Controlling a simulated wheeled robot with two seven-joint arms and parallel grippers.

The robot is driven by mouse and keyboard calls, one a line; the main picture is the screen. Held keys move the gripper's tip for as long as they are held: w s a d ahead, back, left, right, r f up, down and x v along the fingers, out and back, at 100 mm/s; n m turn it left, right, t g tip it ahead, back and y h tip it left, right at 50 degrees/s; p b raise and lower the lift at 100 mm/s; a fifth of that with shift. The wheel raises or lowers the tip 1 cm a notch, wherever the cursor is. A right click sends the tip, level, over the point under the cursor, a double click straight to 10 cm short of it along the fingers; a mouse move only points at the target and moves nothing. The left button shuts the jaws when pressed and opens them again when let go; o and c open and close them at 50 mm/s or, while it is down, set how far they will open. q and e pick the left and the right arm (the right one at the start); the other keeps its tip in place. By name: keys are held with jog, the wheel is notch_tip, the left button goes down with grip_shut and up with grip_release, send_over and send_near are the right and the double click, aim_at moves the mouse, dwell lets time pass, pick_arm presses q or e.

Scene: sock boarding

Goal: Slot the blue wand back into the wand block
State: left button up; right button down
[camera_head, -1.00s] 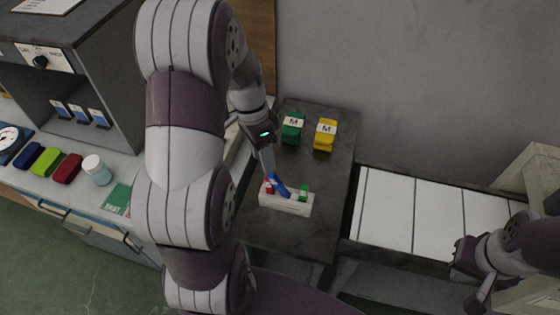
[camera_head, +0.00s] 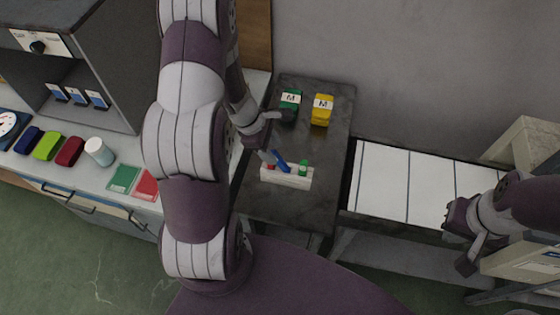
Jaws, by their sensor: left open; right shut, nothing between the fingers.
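The white wand block (camera_head: 287,179) stands on the dark table. The blue wand (camera_head: 281,161) stands in its middle, leaning slightly left at the top; how deep it sits I cannot tell. A red wand (camera_head: 269,167) is in the block's left part and a green wand (camera_head: 303,169) in its right part. My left gripper (camera_head: 272,136) is open and empty just above and behind the block, with one finger near the red and blue wands. My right gripper (camera_head: 467,262) is shut and empty at the far right, away from the block.
Green (camera_head: 290,103) and yellow (camera_head: 322,110) packets marked M stand at the back of the dark table (camera_head: 268,206). White panels (camera_head: 406,185) lie to the right. The left counter holds a white jar (camera_head: 99,152) and coloured items. The dark table's front is clear.

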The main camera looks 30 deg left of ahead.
aim_at(280, 162)
pick_arm(q)
jog(key=x, duration=0.4)
jog(key=shift+w+f, duration=0.15)
grip_shut()
